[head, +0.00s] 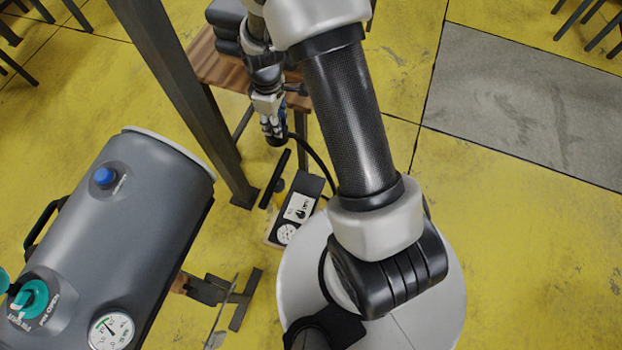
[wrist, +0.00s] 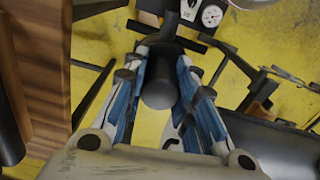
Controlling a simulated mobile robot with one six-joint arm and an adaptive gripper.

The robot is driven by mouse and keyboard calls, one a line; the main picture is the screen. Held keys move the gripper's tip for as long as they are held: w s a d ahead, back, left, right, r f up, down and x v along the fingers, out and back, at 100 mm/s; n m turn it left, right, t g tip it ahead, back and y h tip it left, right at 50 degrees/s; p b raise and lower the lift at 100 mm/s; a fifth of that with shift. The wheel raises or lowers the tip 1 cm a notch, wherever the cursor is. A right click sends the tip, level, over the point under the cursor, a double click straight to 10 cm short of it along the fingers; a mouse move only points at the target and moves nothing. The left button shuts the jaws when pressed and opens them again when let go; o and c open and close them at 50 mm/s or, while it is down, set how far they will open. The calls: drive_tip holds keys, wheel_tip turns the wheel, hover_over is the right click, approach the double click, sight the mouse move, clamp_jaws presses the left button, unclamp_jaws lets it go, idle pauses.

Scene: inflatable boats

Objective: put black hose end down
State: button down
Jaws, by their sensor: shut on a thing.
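My gripper (head: 272,122) hangs beside the wooden bench, pointing down. In the wrist view its blue-lined fingers (wrist: 163,62) are closed on both sides of a black cylinder, the black hose end (wrist: 158,92). In the head view the hose end (head: 276,140) shows just below the fingers. A thin black hose (head: 318,158) curves from it down toward a black pump box (head: 297,208) with a round white gauge, on the floor. The box also shows at the top of the wrist view (wrist: 191,10). The hose end is held above the floor.
The bench (head: 218,66) carries dark stacked things at its back. A grey steel post (head: 180,95) stands left of my gripper.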

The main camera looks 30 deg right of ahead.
drive_tip(key=s+d+f+n, duration=0.1)
drive_tip(key=d+f+n, duration=0.3)
drive_tip(key=f+n, duration=0.45)
drive_tip(key=s+d+f+n, duration=0.2)
drive_tip(key=d+f+n, duration=0.2)
drive_tip(key=f+n, duration=0.5)
drive_tip(key=shift+m, duration=0.25)
drive_tip(key=shift+w+a+f+b, duration=0.1)
drive_tip(key=shift+f+b, duration=1.3)
drive_tip(key=shift+f, duration=3.95)
drive_tip(key=shift+w+f+b, duration=0.1)
drive_tip(key=shift+f+b, duration=1.25)
drive_tip(key=shift+f, duration=3.95)
drive_tip(key=shift+s+f, duration=0.1)
drive_tip(key=shift+f, duration=0.15)
drive_tip(key=c, duration=1.3)
unclamp_jaws()
drive_tip(key=shift+r, duration=0.2)
